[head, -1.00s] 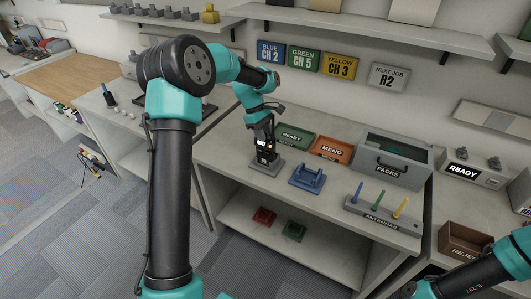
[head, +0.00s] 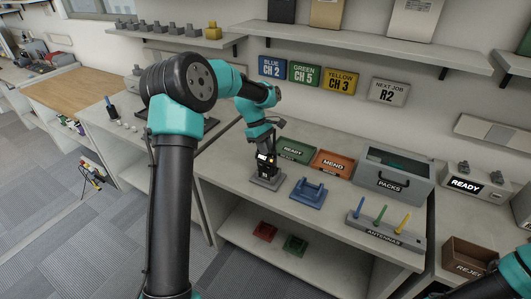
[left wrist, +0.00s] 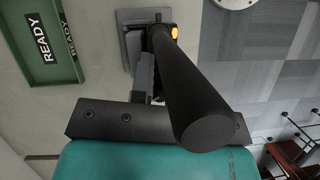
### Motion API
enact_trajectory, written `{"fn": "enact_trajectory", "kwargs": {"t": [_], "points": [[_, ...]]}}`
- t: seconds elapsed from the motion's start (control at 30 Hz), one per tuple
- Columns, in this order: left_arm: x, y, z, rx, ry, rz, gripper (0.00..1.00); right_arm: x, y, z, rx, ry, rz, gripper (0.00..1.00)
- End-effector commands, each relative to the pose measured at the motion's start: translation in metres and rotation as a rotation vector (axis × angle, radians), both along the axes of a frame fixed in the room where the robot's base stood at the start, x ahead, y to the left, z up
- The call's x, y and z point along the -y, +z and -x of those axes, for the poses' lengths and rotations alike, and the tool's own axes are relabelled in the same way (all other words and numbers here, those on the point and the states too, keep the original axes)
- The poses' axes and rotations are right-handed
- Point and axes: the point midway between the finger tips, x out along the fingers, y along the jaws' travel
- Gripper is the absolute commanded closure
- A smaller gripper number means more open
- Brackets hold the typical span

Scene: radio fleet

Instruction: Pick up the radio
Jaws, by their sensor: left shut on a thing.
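The radio (head: 265,161) is a small dark handset with a lit display, upright at the grey dock (head: 266,181) on the bench. My left gripper (head: 263,150) is above the dock and shut on the radio's upper part. In the left wrist view, the radio's thick black antenna (left wrist: 195,95) points at the camera, with an orange spot (left wrist: 174,32) on the radio beside its base. That antenna and the gripper hide most of the radio body. I cannot tell whether the radio's base is clear of the dock. My right gripper is not in view.
Behind the dock are a green READY tray (head: 296,156) and an orange MEND tray (head: 331,172). A blue cradle (head: 307,193) stands to the right, then a grey PACKS box (head: 397,199) and an antenna rack (head: 380,239). Free bench lies left of the dock.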

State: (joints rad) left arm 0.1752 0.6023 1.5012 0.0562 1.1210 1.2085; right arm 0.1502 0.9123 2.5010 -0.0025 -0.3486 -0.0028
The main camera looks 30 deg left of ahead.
Motion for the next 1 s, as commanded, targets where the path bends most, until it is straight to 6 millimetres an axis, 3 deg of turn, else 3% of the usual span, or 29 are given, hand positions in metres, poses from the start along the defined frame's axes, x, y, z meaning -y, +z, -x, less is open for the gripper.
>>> {"fn": "enact_trajectory", "kwargs": {"t": [0.27,0.73,1.0], "points": [[0.001,0.038,-0.001,0.005,-0.002,0.002,1.0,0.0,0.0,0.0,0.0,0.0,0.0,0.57],[0.0,0.146,-0.001,0.007,0.0,0.001,1.0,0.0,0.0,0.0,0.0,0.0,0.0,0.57],[0.0,0.176,0.0,0.004,0.0,0.001,1.0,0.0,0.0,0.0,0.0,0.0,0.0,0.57]]}}
